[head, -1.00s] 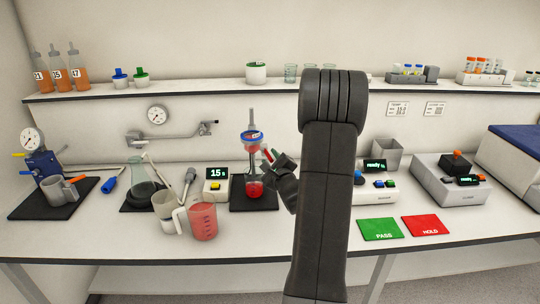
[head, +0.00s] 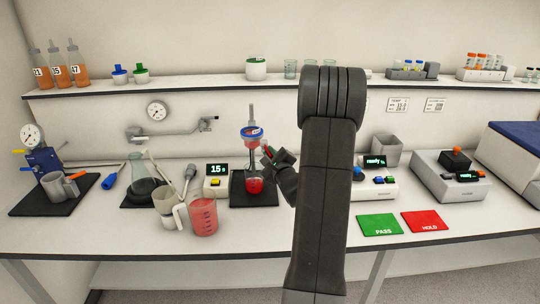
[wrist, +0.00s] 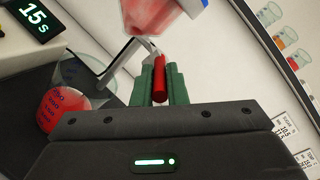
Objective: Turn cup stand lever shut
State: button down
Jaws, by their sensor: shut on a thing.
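The cup stand (head: 251,112) stands on a black mat. It holds a clear cup with a blue rim (head: 253,131) and some red juice. Below it, a glass with red juice (head: 254,186) stands on the mat; in the wrist view, a rounded vessel with red contents (wrist: 62,110) shows at the left. My gripper (head: 268,153) is beside the stand on its right. In the wrist view, my gripper's green fingers (wrist: 160,82) are shut on the red lever (wrist: 160,78), whose metal stem reaches up toward the cup. In the head view, the lever is mostly hidden by my gripper.
A timer reading 15 s (head: 217,170) stands left of the mat. A jug of red juice (head: 204,217) and a beige pitcher (head: 167,208) are in front. The PASS card (head: 380,226) and HOLD card (head: 425,222) lie at the right. My arm hides the bench behind it.

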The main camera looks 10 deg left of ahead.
jog(key=shift+d, duration=0.1)
jog(key=shift+w+d+f+n+g+y+b, duration=0.1)
jog(key=shift+w+d+n+g+y+b, duration=0.5)
jog(key=shift+n+g+y, duration=1.25)
jog(key=shift+w+d+r+n+g+y+b, duration=0.15)
jog(key=shift+w+n+g+y+b, duration=0.75)
jog(key=shift+n+g, duration=1.85)
jog(key=shift+w+d+f+n+g+y+b, duration=0.15)
jog(key=shift+w+d+n+g+y+b, duration=0.7)
jog(key=shift+g, duration=2.35)
jog(key=shift+w+a+n+y, duration=0.1)
jog(key=shift+a+n+y, duration=0.3)
jog(key=shift+n+y, duration=0.2)
jog(key=c, duration=1.5)
grip_release()
jog(key=shift+o, duration=0.2)
